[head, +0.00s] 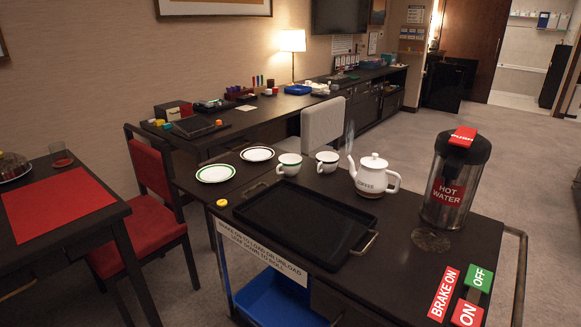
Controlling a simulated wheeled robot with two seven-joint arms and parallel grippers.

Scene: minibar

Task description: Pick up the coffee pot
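The white coffee pot (372,180) stands upright on the dark cart top. It has a lid with a knob and dark "COFFEE" lettering on its side. Neither of my grippers shows in the head view.
A black tray (304,222) lies in front-left of the pot. A hot water dispenser (451,190) stands to its right, two cups (289,166) and two saucers (215,174) to its left. Brake signs (444,292) are at the front right. A table (45,245) stands at left.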

